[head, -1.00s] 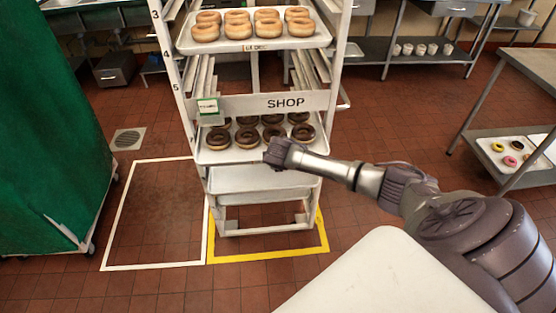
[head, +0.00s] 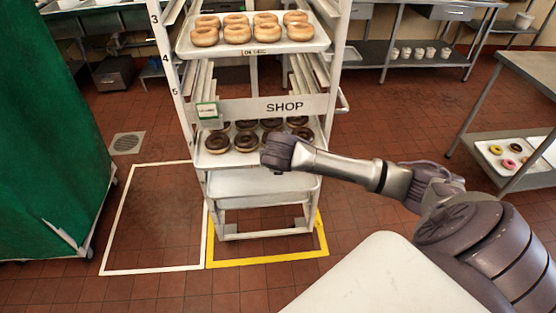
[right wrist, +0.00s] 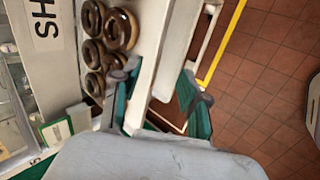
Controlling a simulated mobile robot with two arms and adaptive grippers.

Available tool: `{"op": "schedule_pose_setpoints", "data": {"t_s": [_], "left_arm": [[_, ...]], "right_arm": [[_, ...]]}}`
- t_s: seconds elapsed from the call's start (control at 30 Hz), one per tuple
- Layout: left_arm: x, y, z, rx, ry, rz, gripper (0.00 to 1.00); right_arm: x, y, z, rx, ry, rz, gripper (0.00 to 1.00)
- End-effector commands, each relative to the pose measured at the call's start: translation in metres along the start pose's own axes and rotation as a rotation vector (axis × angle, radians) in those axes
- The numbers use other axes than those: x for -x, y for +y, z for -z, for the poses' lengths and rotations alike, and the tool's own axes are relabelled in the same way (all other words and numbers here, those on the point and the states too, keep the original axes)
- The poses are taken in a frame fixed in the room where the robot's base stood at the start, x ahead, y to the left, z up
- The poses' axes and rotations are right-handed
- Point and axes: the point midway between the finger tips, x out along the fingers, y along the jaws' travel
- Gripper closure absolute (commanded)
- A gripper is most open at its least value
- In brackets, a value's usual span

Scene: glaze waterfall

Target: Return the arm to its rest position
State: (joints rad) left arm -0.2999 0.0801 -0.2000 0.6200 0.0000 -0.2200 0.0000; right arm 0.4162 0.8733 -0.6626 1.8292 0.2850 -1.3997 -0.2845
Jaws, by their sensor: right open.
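My right arm reaches in from the right in the head view and ends at the lower front of the rack. Its fingers are hidden there behind the wrist. In the right wrist view my right gripper (right wrist: 160,103) is open, its green-sided fingers spread, with nothing held between them. A white tray edge of the rack shows beyond and between the fingers; contact cannot be told. My left gripper is not in view.
The white rack (head: 285,106) marked SHOP holds a tray of plain rings (head: 238,34) above chocolate-glazed rings (head: 218,140). A green-covered cart (head: 45,140) stands left. A steel table (head: 530,68) stands right. Floor between rack and table is clear.

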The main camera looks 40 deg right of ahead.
Motion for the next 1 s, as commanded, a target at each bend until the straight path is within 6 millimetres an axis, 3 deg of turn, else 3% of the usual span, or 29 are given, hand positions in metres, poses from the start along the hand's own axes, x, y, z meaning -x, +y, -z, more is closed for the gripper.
{"op": "schedule_pose_setpoints", "data": {"t_s": [0.6,0.73,0.87,1.0], "left_arm": [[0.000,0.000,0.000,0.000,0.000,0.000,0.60],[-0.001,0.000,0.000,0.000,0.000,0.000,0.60],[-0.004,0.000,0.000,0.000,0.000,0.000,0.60],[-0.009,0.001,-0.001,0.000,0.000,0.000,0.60]], "right_arm": [[0.005,0.000,0.000,0.000,0.000,0.001,0.56],[-0.004,-0.008,0.001,-0.015,0.004,0.013,0.56],[-0.047,-0.045,0.003,-0.094,0.023,0.068,0.56],[-0.112,-0.123,-0.005,-0.234,0.036,0.157,0.56]]}}
